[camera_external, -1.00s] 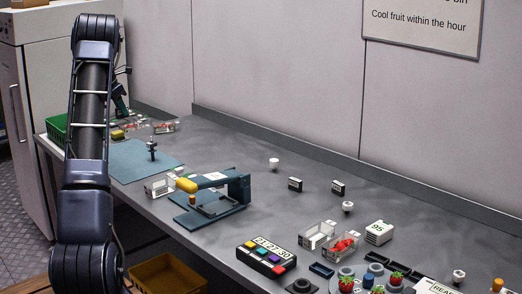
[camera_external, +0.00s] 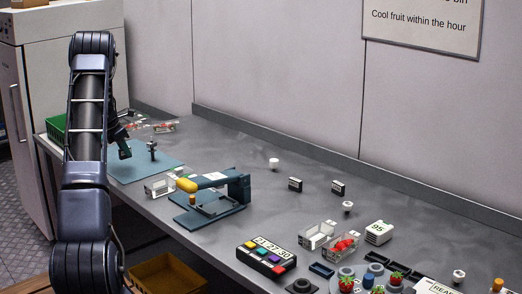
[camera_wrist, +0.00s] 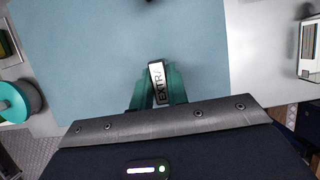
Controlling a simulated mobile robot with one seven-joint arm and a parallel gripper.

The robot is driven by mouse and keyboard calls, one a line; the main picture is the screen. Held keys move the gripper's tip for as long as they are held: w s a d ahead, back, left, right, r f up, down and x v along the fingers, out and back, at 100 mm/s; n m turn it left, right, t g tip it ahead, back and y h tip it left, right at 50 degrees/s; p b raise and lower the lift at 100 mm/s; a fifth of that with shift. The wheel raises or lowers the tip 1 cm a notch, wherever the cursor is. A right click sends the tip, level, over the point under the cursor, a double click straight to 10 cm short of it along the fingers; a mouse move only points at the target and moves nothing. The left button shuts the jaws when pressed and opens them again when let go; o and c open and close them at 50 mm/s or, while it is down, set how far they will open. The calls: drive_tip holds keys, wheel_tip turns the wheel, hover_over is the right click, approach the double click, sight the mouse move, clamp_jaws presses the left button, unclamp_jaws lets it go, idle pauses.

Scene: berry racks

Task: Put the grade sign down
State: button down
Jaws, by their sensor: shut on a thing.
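The grade sign (camera_wrist: 157,84), a small white plate reading "EXTR…" with its end hidden, is between the teal fingers of my gripper (camera_wrist: 158,92) in the wrist view. My gripper is shut on it, over the blue mat (camera_wrist: 95,45). In the external view my gripper (camera_external: 125,152) is low over the left part of the blue mat (camera_external: 140,172). The sign cannot be made out there, and I cannot tell whether it touches the mat.
A small dark post (camera_external: 152,151) stands on the mat right of my gripper. A clear box (camera_external: 158,187) and a teal press-like device (camera_external: 212,200) stand nearer the camera. A teal spool-like thing (camera_wrist: 15,102) is at left in the wrist view. Much of the mat is bare.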

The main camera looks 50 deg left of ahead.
drive_tip(key=shift+f, duration=2.15)
drive_tip(key=shift+f, duration=0.15)
drive_tip(key=c, duration=1.4)
unclamp_jaws()
drive_tip(key=v, duration=1.2)
